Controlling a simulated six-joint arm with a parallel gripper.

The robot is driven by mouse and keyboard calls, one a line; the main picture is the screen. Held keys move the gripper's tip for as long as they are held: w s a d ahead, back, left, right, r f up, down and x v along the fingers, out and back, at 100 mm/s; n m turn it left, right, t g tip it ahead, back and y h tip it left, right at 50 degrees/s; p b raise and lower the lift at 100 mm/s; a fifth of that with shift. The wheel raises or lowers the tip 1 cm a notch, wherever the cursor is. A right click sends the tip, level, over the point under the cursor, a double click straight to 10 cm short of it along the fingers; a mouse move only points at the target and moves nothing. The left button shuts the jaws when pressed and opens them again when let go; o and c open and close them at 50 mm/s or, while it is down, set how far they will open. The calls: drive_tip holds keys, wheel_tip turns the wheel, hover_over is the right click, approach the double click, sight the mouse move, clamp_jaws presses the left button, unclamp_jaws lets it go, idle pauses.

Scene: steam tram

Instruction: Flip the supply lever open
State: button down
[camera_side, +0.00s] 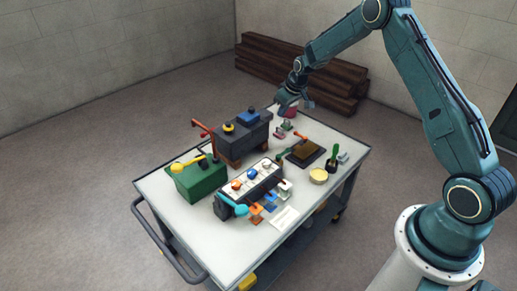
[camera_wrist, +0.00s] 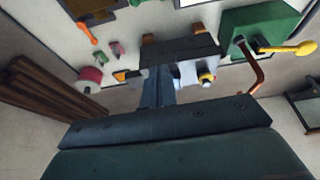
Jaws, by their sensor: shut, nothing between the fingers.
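I cannot tell for sure which lever is the supply lever. A yellow-handled lever (camera_side: 186,165) sits on the green box (camera_side: 203,182), and in the wrist view (camera_wrist: 291,48). An orange-handled lever (camera_side: 300,136) is by a dark plate. My gripper (camera_side: 291,105) is shut and empty above the table's far end, right of the grey box and apart from these levers.
The grey box carries a blue block (camera_side: 248,117) and a yellow knob (camera_side: 229,128). A panel with coloured knobs (camera_side: 252,180) stands nearer the front. A pink-and-white spool (camera_wrist: 90,76) is near my gripper. A yellow round dish (camera_side: 318,175) and green-handled brush (camera_side: 334,158) stand right.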

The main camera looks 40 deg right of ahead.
hover_over(283, 154)
drive_tip(key=w+d, duration=0.2)
drive_tip(key=d, duration=0.1)
wheel_tip(283, 154, down, 7)
drive_tip(key=shift+a+f, duration=0.2)
drive_tip(key=shift+a, duration=0.05)
drive_tip(key=shift+w+f, duration=0.1)
drive_tip(key=shift+w, duration=0.05)
wheel_tip(283, 154, down, 10)
drive_tip(key=shift+s, duration=0.25)
idle(1.1)
